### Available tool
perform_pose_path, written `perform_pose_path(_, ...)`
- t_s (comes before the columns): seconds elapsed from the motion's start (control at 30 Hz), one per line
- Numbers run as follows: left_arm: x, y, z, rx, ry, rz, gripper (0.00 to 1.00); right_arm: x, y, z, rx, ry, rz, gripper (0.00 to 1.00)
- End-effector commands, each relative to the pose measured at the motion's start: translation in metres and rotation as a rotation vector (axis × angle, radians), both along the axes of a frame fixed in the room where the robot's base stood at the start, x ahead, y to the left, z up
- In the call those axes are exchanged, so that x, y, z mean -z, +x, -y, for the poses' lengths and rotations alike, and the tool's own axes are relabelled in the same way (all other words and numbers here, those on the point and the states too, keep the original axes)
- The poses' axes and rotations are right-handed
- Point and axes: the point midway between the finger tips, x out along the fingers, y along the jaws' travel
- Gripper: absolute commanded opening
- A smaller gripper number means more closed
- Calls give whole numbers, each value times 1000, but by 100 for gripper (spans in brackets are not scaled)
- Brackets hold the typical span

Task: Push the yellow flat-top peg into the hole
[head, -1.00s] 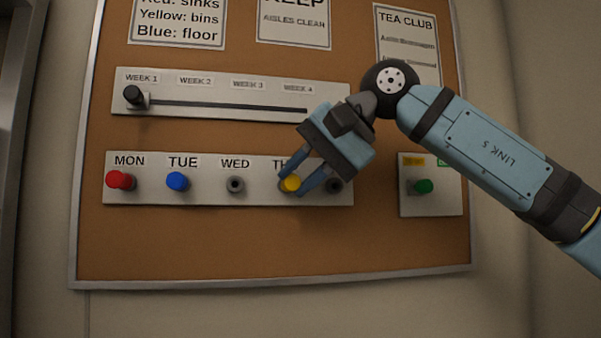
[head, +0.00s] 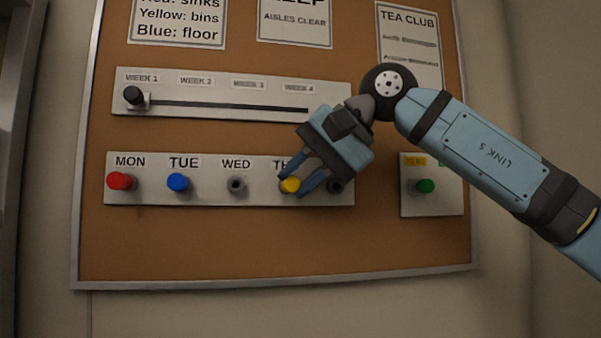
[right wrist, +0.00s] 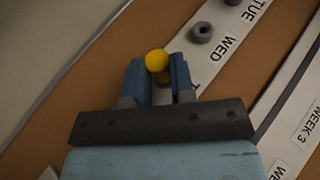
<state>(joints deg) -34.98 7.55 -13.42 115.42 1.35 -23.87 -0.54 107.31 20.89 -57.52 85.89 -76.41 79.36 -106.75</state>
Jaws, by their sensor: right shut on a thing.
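The yellow flat-top peg (head: 289,185) is at the Thursday place of the lower white strip (head: 208,198), whose label is partly hidden. My right gripper (head: 300,182) is shut on the peg, one blue finger on each side. In the right wrist view the yellow top (right wrist: 157,61) shows between the fingertips (right wrist: 158,72). The peg's lower part and its hole are hidden, so I cannot tell how deep it sits. An empty dark hole (head: 236,184) is under WED. Another hole (head: 335,186) shows just right of the gripper. My left gripper is not in view.
A red peg (head: 120,181) is under MON and a blue peg (head: 178,182) under TUE. A slider with a black knob (head: 133,95) runs above. The cork below the strip is clear.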

Motion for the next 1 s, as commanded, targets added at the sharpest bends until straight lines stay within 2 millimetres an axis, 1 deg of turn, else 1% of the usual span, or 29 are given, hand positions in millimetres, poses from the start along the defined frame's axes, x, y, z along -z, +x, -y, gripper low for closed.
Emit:
perform_pose_path(0.1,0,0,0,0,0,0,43,0,1,0,0,0,0,0)
perform_pose_path(0.13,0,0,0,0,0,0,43,0,1,0,1,0,1,25)
perform_pose_path(0.23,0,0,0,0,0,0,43,0,1,0,1,0,1,48)
perform_pose_path(0.27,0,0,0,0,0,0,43,0,1,0,1,0,1,52)
perform_pose_path(0.6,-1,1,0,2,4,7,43,0,1,0,1,0,0,52)
perform_pose_path(0.67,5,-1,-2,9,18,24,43,0,1,0,1,0,0,52)
perform_pose_path(0.73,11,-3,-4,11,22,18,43,-8,-2,9,3,1,2,52)
perform_pose_path(0.87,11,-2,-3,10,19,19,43,-26,-9,29,4,3,2,52)
perform_pose_path(1.0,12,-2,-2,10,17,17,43,-49,-18,54,4,2,1,52)
